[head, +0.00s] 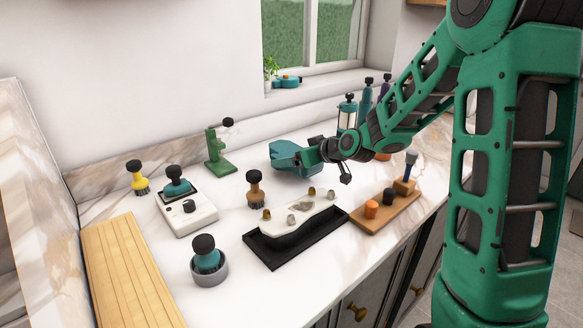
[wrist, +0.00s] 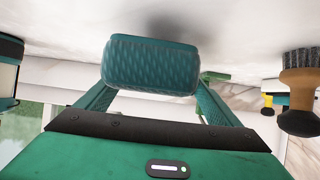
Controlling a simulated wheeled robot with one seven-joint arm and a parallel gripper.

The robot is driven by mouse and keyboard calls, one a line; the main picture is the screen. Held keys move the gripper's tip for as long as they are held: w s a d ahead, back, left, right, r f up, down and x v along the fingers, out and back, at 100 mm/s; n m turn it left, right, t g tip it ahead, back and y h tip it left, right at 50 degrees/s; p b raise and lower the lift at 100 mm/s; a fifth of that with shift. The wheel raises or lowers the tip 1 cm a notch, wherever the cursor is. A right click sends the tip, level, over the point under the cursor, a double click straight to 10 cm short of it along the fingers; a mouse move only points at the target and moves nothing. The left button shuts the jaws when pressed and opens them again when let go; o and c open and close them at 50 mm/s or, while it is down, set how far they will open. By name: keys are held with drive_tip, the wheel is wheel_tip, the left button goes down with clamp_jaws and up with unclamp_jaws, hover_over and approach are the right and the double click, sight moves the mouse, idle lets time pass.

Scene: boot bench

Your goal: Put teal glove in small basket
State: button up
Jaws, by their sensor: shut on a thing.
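A teal, textured, rounded piece, which I take to be the teal glove (wrist: 152,64), is between the two fingers of my gripper (wrist: 152,88) in the wrist view. In the head view the teal glove (head: 284,149) is at the far middle of the marble counter, with my gripper (head: 299,157) shut on it from the right. I cannot tell whether the glove touches the counter. I cannot make out a small basket in either view.
A black tray (head: 272,257) with a pale board stands in front. A wooden block stand (head: 372,222) is at right. A green stand (head: 219,158), a white device (head: 188,216), brushes, a grey cup (head: 210,278) and a slatted wooden board (head: 128,275) are at left. Bottles (head: 347,115) stand behind my arm.

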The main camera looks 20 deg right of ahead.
drive_tip(key=shift+f, duration=1.45)
drive_tip(key=o, duration=0.9)
